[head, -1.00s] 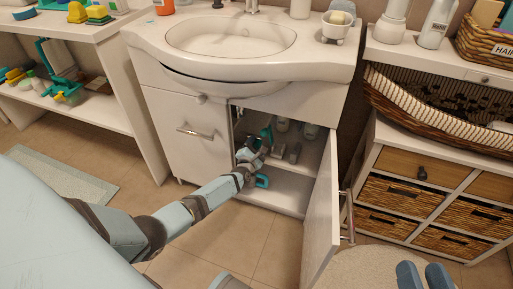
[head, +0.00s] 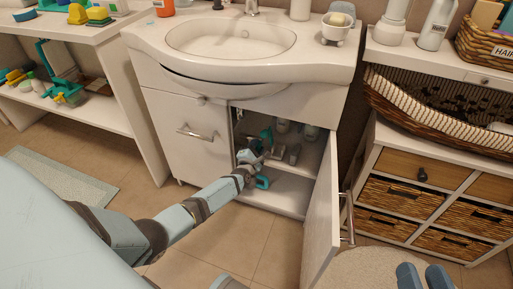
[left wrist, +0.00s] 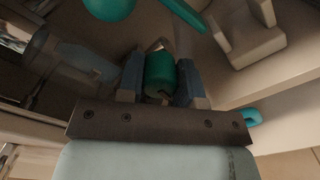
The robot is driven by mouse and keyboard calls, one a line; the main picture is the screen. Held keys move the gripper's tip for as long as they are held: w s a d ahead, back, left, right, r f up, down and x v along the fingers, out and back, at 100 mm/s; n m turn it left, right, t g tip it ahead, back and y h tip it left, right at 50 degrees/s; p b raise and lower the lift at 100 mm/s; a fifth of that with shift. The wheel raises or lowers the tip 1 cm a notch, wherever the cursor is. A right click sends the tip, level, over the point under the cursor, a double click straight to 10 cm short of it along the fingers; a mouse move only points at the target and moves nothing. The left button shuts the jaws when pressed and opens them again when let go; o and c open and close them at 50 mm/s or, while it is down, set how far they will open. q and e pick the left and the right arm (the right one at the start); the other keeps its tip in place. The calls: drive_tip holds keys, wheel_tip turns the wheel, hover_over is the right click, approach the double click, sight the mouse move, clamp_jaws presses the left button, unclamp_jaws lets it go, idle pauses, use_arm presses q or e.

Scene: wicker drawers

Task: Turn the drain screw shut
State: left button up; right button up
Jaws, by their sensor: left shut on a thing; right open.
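My left gripper (head: 258,150) is inside the open cabinet under the sink. In the left wrist view its two blue fingers (left wrist: 160,88) are closed on the sides of a teal cylinder, the drain screw (left wrist: 160,70). Other teal parts show above it in that view: a rounded piece (left wrist: 108,8) and a slanted tube (left wrist: 184,16). In the head view, teal drain parts (head: 266,135) show just above my gripper, and the held screw is mostly hidden there. I cannot tell how far the screw is turned.
The right cabinet door (head: 322,215) stands open to the right of my arm. Bottles (head: 311,132) stand inside the cabinet. A teal object (head: 262,182) lies low beside my gripper. A wicker drawer unit (head: 440,160) stands at right.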

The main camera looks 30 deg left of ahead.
use_arm(q)
drive_tip(key=m, duration=0.4)
drive_tip(key=m+p, duration=0.1)
drive_tip(key=m, duration=0.8)
drive_tip(key=shift+f+m+p, duration=0.1)
drive_tip(key=shift+m+p, duration=0.2)
drive_tip(key=shift+p, duration=0.1)
drive_tip(key=m, duration=0.3)
drive_tip(key=shift+m+p, duration=0.3)
drive_tip(key=m, duration=0.3)
drive_tip(key=shift+m, duration=0.3)
drive_tip(key=m, duration=0.5)
drive_tip(key=shift+f+p, duration=0.1)
drive_tip(key=shift+p, duration=0.25)
drive_tip(key=m, duration=0.6)
drive_tip(key=shift+a, duration=0.1)
drive_tip(key=shift+m, duration=1)
use_arm(e)
drive_tip(key=shift+t, duration=0.8)
drive_tip(key=shift+d+r, duration=0.15)
drive_tip(key=shift+r, duration=1.85)
drive_tip(key=shift+m, duration=0.3)
